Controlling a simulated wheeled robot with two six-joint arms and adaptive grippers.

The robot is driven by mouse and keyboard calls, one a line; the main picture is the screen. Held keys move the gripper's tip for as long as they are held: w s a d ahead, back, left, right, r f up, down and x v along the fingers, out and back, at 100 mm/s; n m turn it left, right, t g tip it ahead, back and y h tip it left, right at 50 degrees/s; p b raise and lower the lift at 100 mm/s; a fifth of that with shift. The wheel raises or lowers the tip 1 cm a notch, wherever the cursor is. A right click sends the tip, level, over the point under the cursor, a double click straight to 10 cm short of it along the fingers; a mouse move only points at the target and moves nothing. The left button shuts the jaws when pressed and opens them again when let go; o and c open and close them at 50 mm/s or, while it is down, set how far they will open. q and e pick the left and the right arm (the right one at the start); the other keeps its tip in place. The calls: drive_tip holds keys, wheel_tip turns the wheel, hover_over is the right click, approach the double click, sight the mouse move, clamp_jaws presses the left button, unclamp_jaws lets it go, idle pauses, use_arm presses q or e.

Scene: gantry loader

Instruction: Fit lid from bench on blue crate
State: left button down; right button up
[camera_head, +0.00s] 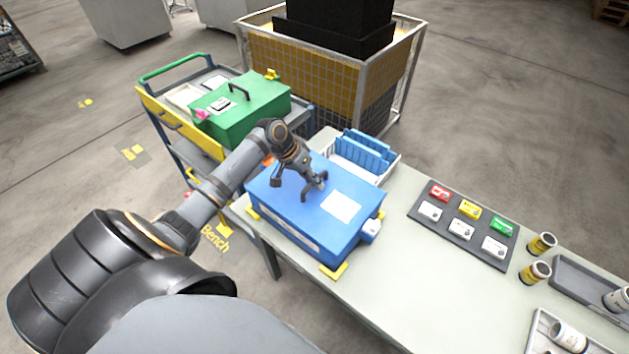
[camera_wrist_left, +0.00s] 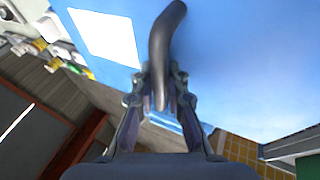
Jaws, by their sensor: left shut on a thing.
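The blue crate (camera_head: 295,232) stands on the bench between yellow corner brackets. A blue lid (camera_head: 345,188) with a white label lies over its top, lined up with the crate's sides; whether a thin gap remains cannot be told. My left gripper (camera_head: 314,187) is over the lid's middle, shut on its dark handle. In the left wrist view the black handle (camera_wrist_left: 167,45) runs between the fingers of my left gripper (camera_wrist_left: 160,95), above the blue lid (camera_wrist_left: 235,60). The gripper partly hides the handle. My right gripper is not in view.
A green lidded box (camera_head: 245,108) stands on a trolley behind left. A white basket (camera_head: 378,172) with blue dividers is close behind the crate. A dark mat (camera_head: 463,225) with coloured cards, several cans and grey trays (camera_head: 590,285) lie to the right. The bench's front middle is clear.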

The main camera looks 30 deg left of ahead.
use_arm(q)
drive_tip(key=shift+r+p, duration=0.1)
drive_tip(key=shift+p, duration=0.3)
drive_tip(key=shift+f, duration=0.25)
idle(0.4)
drive_tip(key=shift+f+b, duration=0.3)
drive_tip(key=shift+f, duration=0.3)
drive_tip(key=c, duration=1.3)
unclamp_jaws()
drive_tip(key=shift+v, duration=6)
